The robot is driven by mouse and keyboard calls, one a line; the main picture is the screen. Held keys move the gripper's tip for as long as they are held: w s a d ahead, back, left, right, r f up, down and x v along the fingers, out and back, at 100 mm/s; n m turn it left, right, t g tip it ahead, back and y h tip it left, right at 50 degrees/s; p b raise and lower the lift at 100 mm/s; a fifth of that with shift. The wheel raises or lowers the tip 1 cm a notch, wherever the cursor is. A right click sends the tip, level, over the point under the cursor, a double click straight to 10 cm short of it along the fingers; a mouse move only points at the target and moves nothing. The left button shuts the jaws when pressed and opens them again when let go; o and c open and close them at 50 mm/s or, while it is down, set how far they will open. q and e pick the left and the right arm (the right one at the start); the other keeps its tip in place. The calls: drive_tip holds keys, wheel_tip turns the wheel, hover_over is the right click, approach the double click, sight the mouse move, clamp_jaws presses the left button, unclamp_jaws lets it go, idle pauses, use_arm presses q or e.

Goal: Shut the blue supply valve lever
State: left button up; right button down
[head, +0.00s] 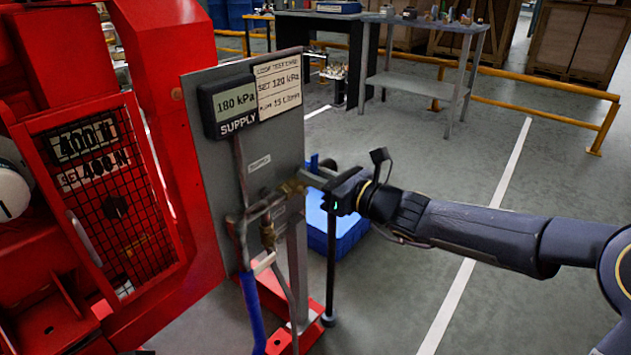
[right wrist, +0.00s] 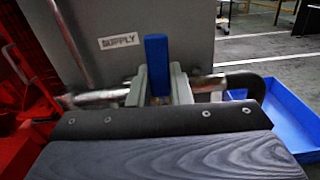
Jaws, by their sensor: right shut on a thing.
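The blue supply valve lever (right wrist: 156,52) stands upright in the right wrist view, in front of a grey panel with a SUPPLY label (right wrist: 119,41). My right gripper (right wrist: 158,88) is shut on it, one finger on each side. In the head view the right gripper (head: 328,184) reaches in from the right to the valve, and only a bit of blue lever (head: 313,162) shows above it. The brass valve body (head: 291,188) sits on the pipe in front of the panel (head: 272,148). The supply display (head: 232,102) reads 180 kPa. My left gripper is not in view.
A red machine with a mesh guard (head: 110,205) fills the left. A blue bin (head: 345,237) lies on the floor behind the valve. A blue hose (head: 252,310) hangs below the pipes. A workbench (head: 425,85) and yellow rails (head: 545,95) stand farther back. The floor at right is clear.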

drive_tip(key=shift+f, duration=0.1)
idle(0.4)
drive_tip(key=c, duration=1.3)
unclamp_jaws()
drive_tip(key=shift+s, duration=0.1)
drive_tip(key=p+v, duration=0.2)
drive_tip(key=v, duration=0.5)
drive_tip(key=shift+s+d, duration=0.25)
